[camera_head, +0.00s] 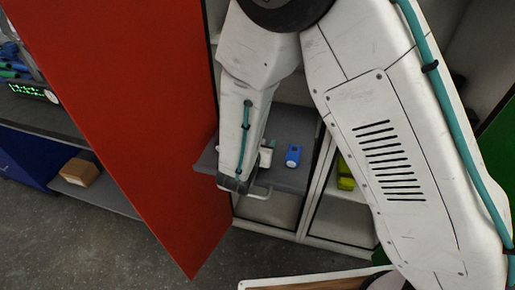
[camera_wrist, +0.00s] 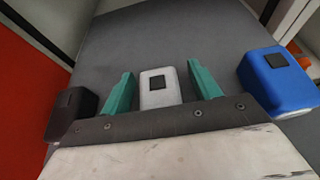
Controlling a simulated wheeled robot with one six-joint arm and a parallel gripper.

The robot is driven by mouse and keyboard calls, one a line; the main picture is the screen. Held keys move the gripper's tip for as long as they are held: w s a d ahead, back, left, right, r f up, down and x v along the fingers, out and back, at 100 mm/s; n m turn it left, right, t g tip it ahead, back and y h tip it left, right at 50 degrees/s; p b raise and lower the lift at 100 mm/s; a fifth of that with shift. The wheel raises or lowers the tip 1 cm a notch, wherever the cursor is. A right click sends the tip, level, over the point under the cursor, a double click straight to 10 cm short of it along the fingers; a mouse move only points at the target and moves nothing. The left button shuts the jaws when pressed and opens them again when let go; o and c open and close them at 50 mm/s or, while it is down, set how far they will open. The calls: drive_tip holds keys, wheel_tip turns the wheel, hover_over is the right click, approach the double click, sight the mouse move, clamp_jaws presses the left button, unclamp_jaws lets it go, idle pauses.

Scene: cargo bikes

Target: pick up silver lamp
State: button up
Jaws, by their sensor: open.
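A small silver-white lamp (camera_wrist: 160,95) with a dark square on its top lies on the grey shelf (camera_wrist: 225,33) in the wrist view. My gripper (camera_wrist: 160,88) is open, with one teal finger on each side of the lamp. The frames do not show clearly whether the fingers touch it. In the head view a small pale thing (camera_head: 266,157), likely the silver lamp, shows partly behind my arm on the grey shelf (camera_head: 290,180).
A blue lamp (camera_wrist: 277,80) stands close to the right of my gripper; it also shows in the head view (camera_head: 293,156). A black lamp-like object (camera_wrist: 72,112) is close on the left. An open red door (camera_head: 130,110) stands left of the shelf. A yellow-green item (camera_head: 345,174) sits lower right.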

drive_tip(key=c, duration=1.1)
drive_tip(key=shift+r, duration=0.1)
